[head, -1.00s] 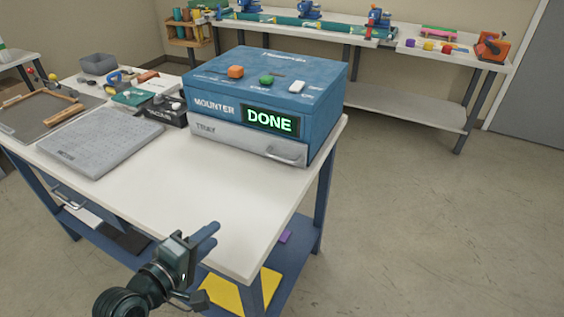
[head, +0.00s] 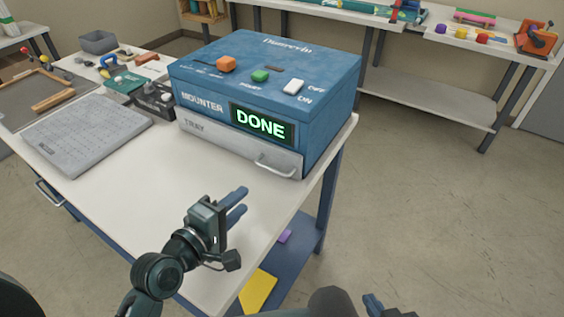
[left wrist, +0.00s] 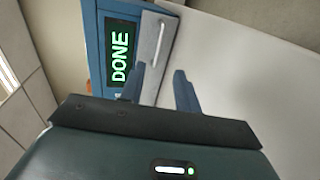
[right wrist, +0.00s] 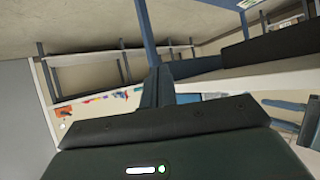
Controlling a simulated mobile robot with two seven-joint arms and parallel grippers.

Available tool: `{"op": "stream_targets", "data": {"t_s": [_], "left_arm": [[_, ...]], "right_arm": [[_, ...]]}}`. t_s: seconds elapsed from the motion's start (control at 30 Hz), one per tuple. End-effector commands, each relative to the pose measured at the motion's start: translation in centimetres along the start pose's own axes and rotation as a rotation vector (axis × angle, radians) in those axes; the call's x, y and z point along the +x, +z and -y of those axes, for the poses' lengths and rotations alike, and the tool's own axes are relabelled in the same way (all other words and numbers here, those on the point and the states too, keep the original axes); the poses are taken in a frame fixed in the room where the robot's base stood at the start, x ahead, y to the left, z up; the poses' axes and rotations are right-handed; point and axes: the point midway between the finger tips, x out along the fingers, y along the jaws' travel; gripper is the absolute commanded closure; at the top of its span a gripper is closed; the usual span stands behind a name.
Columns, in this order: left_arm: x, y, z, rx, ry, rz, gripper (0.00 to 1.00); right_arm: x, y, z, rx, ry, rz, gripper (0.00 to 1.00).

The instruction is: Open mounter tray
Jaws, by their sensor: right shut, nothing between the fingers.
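The blue mounter (head: 265,80) stands on the white table, its display (head: 262,125) reading DONE in green. Its grey tray (head: 225,145) is flush under the blue body, with a metal bar handle (head: 275,168) toward its right end. My left gripper (head: 237,202) is open and empty over the table, in front of the tray and apart from the handle. In the left wrist view the tray front (left wrist: 152,60) lies ahead of its spread fingers (left wrist: 160,88). My right gripper (head: 374,304) is at the bottom edge, low beside the table; in the right wrist view its fingers (right wrist: 158,88) are together and empty.
A grey slab (head: 85,130) and small black and green boxes lie left of the mounter. The table surface (head: 150,190) in front of the tray is clear. A back bench (head: 420,78) holds colourful items. Open floor (head: 430,200) lies to the right.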

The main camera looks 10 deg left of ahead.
Motion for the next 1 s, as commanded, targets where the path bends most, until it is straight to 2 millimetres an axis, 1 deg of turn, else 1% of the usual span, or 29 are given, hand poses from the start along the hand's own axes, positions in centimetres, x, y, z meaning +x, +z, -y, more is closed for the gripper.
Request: {"op": "stream_targets", "data": {"t_s": [0.07, 0.17, 0.27, 0.5, 0.6, 0.7, 0.83, 1.0], "left_arm": [[0.4, 0.0, 0.0, -0.001, 0.0, 0.0, 0.68], [1.6, 0.0, -0.1, -0.002, 0.002, -0.001, 0.68], [3.4, 0.0, -0.2, -0.001, 0.003, -0.001, 0.68], [8.6, 0.0, -0.1, -0.001, 0.001, 0.0, 0.68], [10.3, 0.0, -0.1, -0.001, 0.001, 0.0, 0.68], [11.7, 0.0, 0.0, -0.001, 0.0, -0.001, 0.68], [12.7, 0.0, 0.0, 0.0, 0.0, -0.001, 0.68], [13.1, 0.0, 0.0, 0.0, -0.001, -0.001, 0.68]], "right_arm": [[-0.1, 0.0, 0.1, 0.001, -0.001, 0.002, 1.0], [-0.2, 0.3, 0.1, 0.003, -0.002, 0.008, 1.0], [-0.5, 0.6, 0.3, 0.005, -0.003, 0.019, 1.0], [-0.7, 1.1, 0.4, 0.01, -0.004, 0.03, 1.0], [-0.6, 1.1, 0.4, 0.011, -0.003, 0.03, 1.0], [-0.6, 1.0, 0.4, 0.011, -0.003, 0.028, 1.0], [-0.5, 0.8, 0.3, 0.01, -0.002, 0.024, 1.0], [-0.4, 0.6, 0.2, 0.008, -0.001, 0.02, 1.0]]}}
